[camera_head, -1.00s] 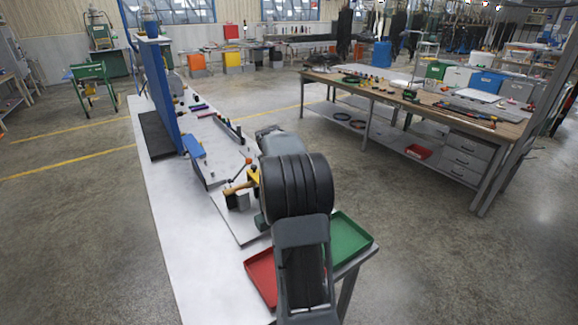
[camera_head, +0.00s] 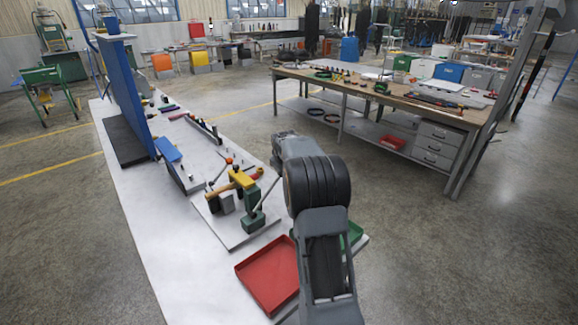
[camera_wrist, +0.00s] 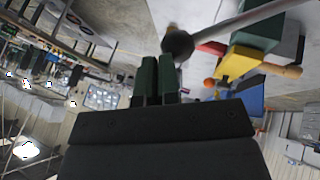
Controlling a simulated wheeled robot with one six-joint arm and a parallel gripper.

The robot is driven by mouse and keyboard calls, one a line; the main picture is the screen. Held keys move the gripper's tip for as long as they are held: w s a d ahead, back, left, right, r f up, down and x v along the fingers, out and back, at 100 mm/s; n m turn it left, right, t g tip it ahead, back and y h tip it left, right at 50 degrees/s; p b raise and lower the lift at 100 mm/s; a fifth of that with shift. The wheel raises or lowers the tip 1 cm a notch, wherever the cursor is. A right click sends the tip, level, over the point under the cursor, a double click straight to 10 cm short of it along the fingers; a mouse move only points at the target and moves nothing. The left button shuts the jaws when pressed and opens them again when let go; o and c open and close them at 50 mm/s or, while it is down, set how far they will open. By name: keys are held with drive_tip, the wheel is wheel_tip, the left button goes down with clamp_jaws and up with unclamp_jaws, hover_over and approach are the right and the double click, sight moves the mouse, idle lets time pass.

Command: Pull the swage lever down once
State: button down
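The swage tool, with green and yellow parts (camera_head: 245,190), stands on a grey plate on the white bench. Its lever (camera_head: 265,196) is a thin grey rod slanting up right from the green block (camera_head: 253,221). In the wrist view the lever (camera_wrist: 232,26) crosses the top and ends in a dark ball knob (camera_wrist: 177,43). My gripper (camera_wrist: 156,58) has two dark green fingers close together with only a thin gap, holding nothing. The knob appears just beyond and right of the fingertips; contact cannot be told. In the head view my arm hides my gripper.
A red tray (camera_head: 268,275) and a partly hidden green tray (camera_head: 355,236) lie at the bench's near end. A tall blue panel (camera_head: 118,85) stands along its left side. A wooden handle (camera_head: 226,186) sits beside the swage tool. A second workbench (camera_head: 370,88) stands behind, across clear floor.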

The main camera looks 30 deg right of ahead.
drive_tip(key=shift+s+d+f, duration=0.3)
drive_tip(key=shift+f, duration=0.25)
drive_tip(key=s+d+r, duration=0.2)
drive_tip(key=r, duration=0.4)
drive_tip(key=s+d+r, duration=0.2)
drive_tip(key=r, duration=0.4)
drive_tip(key=shift+d, duration=0.25)
drive_tip(key=shift+s, duration=0.1)
